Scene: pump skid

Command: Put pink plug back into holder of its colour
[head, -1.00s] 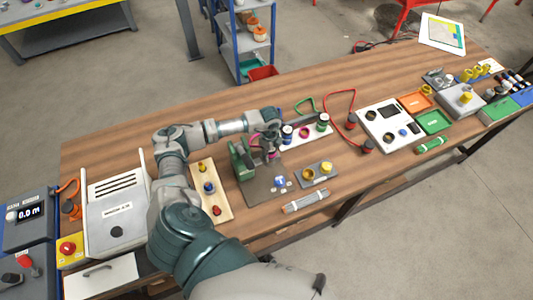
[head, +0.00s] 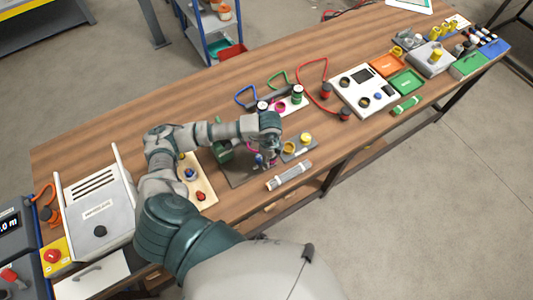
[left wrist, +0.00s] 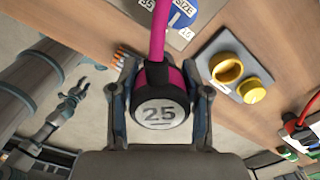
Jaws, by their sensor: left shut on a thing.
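My left gripper (left wrist: 160,115) is shut on the pink plug (left wrist: 158,105), whose dark round end reads "25". A pink cable runs from the plug to the top of the left wrist view. In the head view the gripper (head: 264,160) hangs over the dark mat beside the green device, and the arm hides most of the plug. My right gripper (left wrist: 92,78) seems to show small at the left wrist view's left.
A grey plate with a yellow ring (head: 289,148) and yellow knob (head: 305,138) lies just right of the gripper. A clear tube (head: 289,176) lies at the front edge. A wooden board (head: 197,182) with knobs stands left. A red cable (head: 311,66) loops behind the strip.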

